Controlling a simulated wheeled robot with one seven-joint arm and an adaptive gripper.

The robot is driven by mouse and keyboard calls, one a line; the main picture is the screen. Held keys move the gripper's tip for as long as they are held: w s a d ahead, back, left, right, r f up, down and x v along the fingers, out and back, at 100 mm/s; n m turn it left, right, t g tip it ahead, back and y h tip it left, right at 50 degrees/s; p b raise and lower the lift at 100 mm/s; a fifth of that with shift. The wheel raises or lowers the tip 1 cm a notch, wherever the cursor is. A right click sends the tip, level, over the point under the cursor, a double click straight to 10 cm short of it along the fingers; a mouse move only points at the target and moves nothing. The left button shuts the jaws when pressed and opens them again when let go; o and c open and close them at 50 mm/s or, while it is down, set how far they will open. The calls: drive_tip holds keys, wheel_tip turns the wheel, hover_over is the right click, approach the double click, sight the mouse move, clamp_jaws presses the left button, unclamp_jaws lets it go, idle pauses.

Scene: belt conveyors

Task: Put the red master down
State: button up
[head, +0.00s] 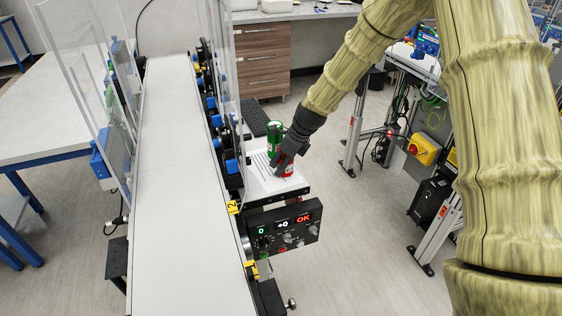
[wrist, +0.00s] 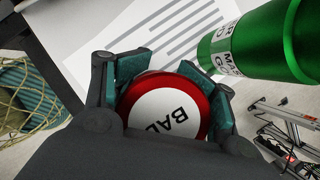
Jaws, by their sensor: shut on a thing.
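The red master (head: 288,170) is a small red cylinder at the small white shelf beside the conveyor. In the wrist view its round white top with a red rim (wrist: 165,108) shows, with part of the lettering "BAD". My gripper (head: 287,158) is shut on it, one finger on each side. The gripper hides part of it in the head view. I cannot tell whether its base touches the shelf. A green master (head: 274,134) stands close by, just behind it; it also shows in the wrist view (wrist: 265,45).
A conveyor (head: 178,180) with clear guards runs along the left.

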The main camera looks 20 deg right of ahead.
drive_tip(key=o, duration=1.2)
drive_tip(key=shift+f, duration=0.1)
drive_tip(key=shift+c, duration=0.2)
drive_tip(key=b+v, duration=0.2)
drive_tip(key=v, duration=1)
